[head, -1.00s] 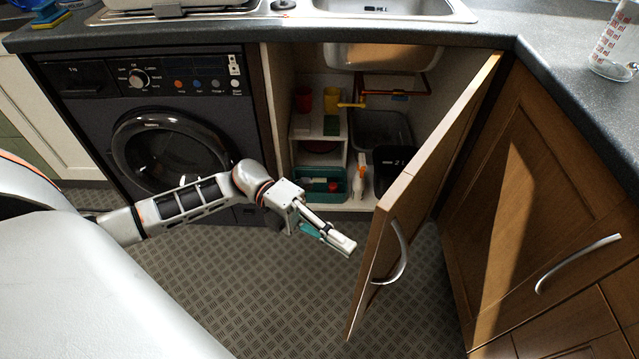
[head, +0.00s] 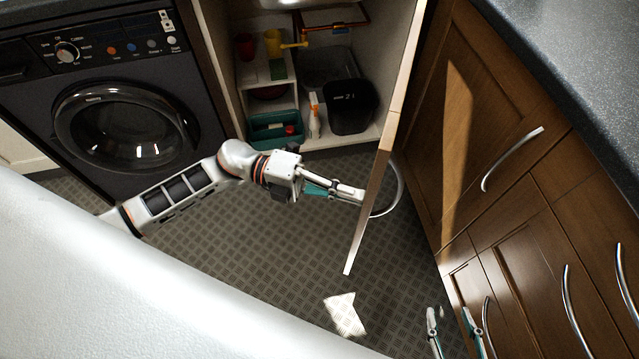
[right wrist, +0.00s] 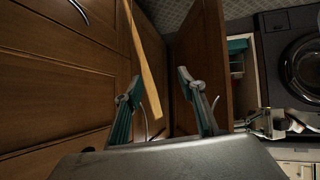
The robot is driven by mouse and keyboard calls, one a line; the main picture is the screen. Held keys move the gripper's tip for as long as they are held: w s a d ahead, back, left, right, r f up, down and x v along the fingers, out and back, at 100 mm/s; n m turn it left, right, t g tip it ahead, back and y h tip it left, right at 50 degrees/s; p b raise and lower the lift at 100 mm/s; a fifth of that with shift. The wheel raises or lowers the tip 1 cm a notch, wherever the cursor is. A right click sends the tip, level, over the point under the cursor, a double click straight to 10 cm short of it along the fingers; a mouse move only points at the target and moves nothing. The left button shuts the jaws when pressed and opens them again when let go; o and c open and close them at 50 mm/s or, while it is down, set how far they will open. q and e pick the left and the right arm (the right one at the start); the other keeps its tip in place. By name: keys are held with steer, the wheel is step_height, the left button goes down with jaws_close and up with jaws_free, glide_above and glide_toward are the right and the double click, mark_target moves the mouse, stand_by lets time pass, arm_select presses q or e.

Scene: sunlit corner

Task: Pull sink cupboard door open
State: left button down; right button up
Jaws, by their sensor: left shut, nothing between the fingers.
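The sink cupboard door (head: 374,195) is wooden and stands open, seen nearly edge-on in the head view. Its curved metal handle (head: 400,190) is on the right, outer side. My left gripper (head: 358,195) is shut and empty, its tip at the door's inner face near the free edge; I cannot tell whether it touches. My right gripper (head: 453,318) is open and empty, low on the outer side of the door. In the right wrist view its spread fingers (right wrist: 158,90) show, with the door (right wrist: 204,55) beyond them.
The open cupboard holds a black bin (head: 352,107), a spray bottle (head: 314,115) and a teal crate (head: 262,138). A washing machine (head: 125,125) stands left. Wooden cabinets (head: 500,110) with metal handles close in the right side. Patterned floor (head: 270,265) is clear before the cupboard.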

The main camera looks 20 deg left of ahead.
arm_select(q)
steer(key=w+d+n+t+p, duration=0.1)
steer(key=w+d+t+p, duration=0.1)
steer(key=d, duration=1.3)
steer(key=shift+d+n, duration=0.3)
steer(key=shift+d, duration=0.05)
arm_select(e)
steer(key=shift+d+r, duration=0.25)
steer(key=shift+d, duration=0.25)
